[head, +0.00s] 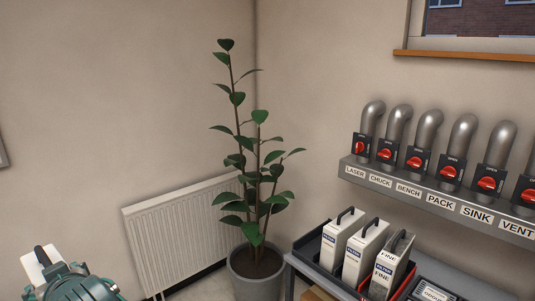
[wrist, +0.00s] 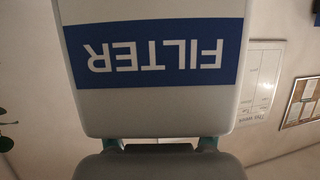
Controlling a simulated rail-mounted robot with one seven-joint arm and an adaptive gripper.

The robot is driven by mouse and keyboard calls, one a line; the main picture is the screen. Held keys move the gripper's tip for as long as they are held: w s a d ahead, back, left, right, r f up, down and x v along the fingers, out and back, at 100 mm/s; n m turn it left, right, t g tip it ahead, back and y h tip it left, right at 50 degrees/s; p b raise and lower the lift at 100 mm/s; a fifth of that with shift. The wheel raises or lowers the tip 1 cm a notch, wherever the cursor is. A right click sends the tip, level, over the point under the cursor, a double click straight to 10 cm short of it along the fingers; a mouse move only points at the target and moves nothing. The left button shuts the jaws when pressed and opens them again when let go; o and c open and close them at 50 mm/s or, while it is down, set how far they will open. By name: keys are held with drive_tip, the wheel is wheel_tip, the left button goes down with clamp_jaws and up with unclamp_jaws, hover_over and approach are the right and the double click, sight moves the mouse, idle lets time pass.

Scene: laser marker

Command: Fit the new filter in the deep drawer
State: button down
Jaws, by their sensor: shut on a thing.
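My gripper (wrist: 160,145) is shut on a white filter (wrist: 150,108), whose blue band reads FILTER upside down in the wrist view. The filter fills the upper middle of that view and hides much of what is behind it. In the head view my green arm shows at the bottom left, with a white and black piece beside it that I cannot identify for certain. Two white filters (head: 338,240) (head: 363,254) and a greyer one marked FINE (head: 387,267) stand upright on a bench at the lower right. No drawer is in view.
A potted plant (head: 256,270) stands in the corner beside a white radiator (head: 180,235). A shelf (head: 440,200) with red-knobbed valves and grey pipes runs along the right wall above the filters. A notice board (wrist: 303,99) and a paper sheet (wrist: 262,80) hang in the wrist view.

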drive_tip(key=s+a+r+n+g+y, duration=0.1)
drive_tip(key=s+r+n+g, duration=0.1)
drive_tip(key=s, duration=1.1)
drive_tip(key=s+a+r+n+g+y, duration=0.1)
drive_tip(key=s+r+n+g, duration=0.1)
drive_tip(key=s, duration=1.1)
drive_tip(key=shift+a+r+n+g, duration=0.15)
drive_tip(key=shift+r+n+g, duration=0.25)
drive_tip(key=shift+g, duration=0.2)
drive_tip(key=shift+w, duration=0.1)
